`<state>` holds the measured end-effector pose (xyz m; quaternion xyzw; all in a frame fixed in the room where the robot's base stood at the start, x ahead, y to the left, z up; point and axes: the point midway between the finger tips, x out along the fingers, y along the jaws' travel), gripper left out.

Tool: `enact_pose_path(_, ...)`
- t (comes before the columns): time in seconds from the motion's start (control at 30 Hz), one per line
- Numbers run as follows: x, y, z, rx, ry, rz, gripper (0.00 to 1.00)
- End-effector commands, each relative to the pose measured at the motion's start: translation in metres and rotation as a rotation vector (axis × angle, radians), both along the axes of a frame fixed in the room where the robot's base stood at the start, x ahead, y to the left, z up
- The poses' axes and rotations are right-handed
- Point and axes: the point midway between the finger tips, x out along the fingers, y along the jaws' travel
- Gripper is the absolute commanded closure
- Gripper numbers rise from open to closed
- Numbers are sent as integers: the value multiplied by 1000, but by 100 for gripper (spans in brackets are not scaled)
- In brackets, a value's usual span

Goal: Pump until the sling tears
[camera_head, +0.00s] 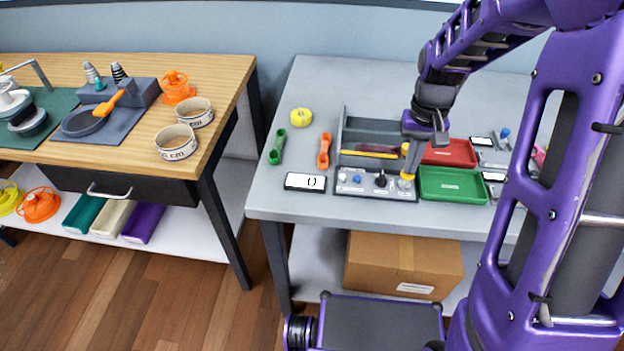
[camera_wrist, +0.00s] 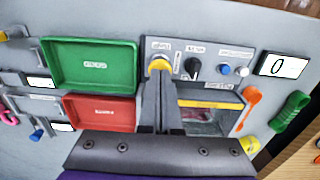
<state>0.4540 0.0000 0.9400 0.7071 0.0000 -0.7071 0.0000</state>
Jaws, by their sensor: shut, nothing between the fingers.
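The grey control panel (camera_head: 350,190) lies at the front of the grey table. It carries a yellow pump-side control (camera_head: 407,180), a black knob (camera_head: 380,181) and blue and white buttons. My gripper (camera_head: 408,165) points down just behind the yellow control, with its fingers together and empty. In the wrist view the yellow control (camera_wrist: 159,65) shows at the fingertips; I cannot tell whether they touch. The display (camera_head: 305,182) left of the panel reads like a zero. Behind the panel is a grey open box (camera_head: 372,128) with a yellow bar (camera_wrist: 210,104). I cannot make out the sling.
A green tray (camera_head: 453,184) and a red tray (camera_head: 449,153) lie right of the panel. A green tool (camera_head: 277,147), an orange tool (camera_head: 324,151) and a yellow roll (camera_head: 301,117) lie to the left. A wooden bench (camera_head: 140,150) stands further left.

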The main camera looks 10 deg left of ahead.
Motion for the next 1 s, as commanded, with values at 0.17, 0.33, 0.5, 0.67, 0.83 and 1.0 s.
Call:
enact_pose_path(0.17,0,0,0,0,0,0,100)
enact_pose_path(0.33,0,0,0,0,0,0,100)
enact_pose_path(0.5,0,0,0,0,0,0,100)
enact_pose_path(0.67,0,0,7,0,-1,0,100)
enact_pose_path(0.83,0,0,22,0,-1,0,100)
enact_pose_path(1.0,0,0,38,0,-1,0,100)
